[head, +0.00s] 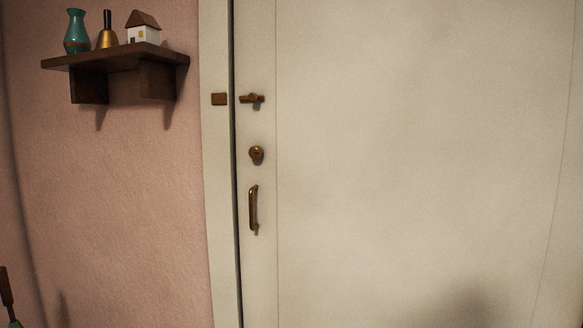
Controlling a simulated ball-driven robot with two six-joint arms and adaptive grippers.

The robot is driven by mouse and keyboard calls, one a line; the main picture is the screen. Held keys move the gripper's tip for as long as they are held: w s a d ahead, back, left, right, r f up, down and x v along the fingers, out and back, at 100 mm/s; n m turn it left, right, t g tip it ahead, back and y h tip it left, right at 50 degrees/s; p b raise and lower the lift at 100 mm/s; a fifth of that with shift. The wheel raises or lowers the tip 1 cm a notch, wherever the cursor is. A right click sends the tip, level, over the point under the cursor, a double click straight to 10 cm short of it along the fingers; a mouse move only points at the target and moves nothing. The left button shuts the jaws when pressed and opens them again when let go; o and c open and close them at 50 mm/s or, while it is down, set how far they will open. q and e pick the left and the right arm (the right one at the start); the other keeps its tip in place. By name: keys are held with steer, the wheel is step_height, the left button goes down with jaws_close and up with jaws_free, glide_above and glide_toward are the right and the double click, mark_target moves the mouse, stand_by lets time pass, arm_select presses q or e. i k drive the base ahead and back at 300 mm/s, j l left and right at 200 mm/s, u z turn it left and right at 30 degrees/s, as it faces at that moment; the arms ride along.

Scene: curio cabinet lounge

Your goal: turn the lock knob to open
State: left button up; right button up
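The lock knob (256,154) is a small round brown-bronze knob on the left edge of a cream door (400,150). A curved bronze pull handle (253,209) is fixed upright below it. A brown latch bolt (252,98) sits above it on the door. A brown keeper plate (219,99) sits on the frame to the left, with a gap between it and the bolt. The door looks closed against its frame. Neither of my grippers shows in the head view.
A dark wooden shelf (120,57) juts from the pink wall at upper left. It holds a teal vase (77,32), a brass bell (107,38) and a small house model (143,30). A dark stick-like object (6,288) shows at the lower left edge.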

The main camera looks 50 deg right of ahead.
mark_target(256, 152)
steer(key=z, duration=2.15)
